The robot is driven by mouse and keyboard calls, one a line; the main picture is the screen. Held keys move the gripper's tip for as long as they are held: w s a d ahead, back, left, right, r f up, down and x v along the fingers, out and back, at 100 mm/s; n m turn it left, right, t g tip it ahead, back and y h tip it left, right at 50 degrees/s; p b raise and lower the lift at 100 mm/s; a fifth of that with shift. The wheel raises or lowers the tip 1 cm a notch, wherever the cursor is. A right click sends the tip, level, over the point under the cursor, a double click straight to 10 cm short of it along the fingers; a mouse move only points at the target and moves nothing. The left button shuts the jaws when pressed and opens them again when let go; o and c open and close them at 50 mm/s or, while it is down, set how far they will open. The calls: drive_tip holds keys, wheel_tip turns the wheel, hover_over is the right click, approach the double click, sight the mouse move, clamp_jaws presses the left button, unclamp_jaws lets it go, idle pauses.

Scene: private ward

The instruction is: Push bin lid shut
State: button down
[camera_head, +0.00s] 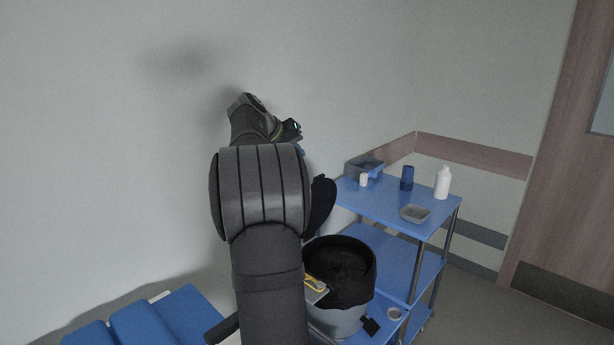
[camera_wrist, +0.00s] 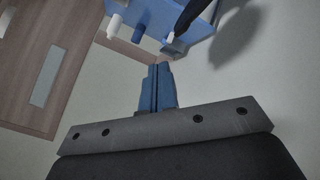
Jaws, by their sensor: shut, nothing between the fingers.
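The bin (camera_head: 340,322) is grey with a black liner and stands open at the lower middle of the head view, in front of the trolley. A dark upright shape (camera_head: 322,203) above its back looks like the raised lid, partly hidden by my arm. A dark edge (camera_wrist: 190,14) at the top of the wrist view may be the same lid. My gripper (camera_wrist: 157,72) has its blue fingers together with nothing between them. It is up near the wall, above the bin, and appears apart from the lid. In the head view my arm hides most of it.
A blue padded seat (camera_head: 145,322) is lower left. The wall is close behind my arm.

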drive_tip(key=w+a+f+n+t+h, duration=0.1)
drive_tip(key=w+a+f+n+h, duration=0.1)
drive_tip(key=w+a+f+h, duration=0.3)
drive_tip(key=w+a+f+n+t+h, duration=0.1)
drive_tip(key=w+a+f+n+h, duration=0.2)
drive_tip(key=w+f, duration=0.45)
drive_tip(key=w+d+f, duration=0.1)
drive_tip(key=d, duration=1)
drive_tip(key=shift+w+d+f, duration=0.2)
drive_tip(key=shift+d+f, duration=0.05)
drive_tip(key=shift+d, duration=0.05)
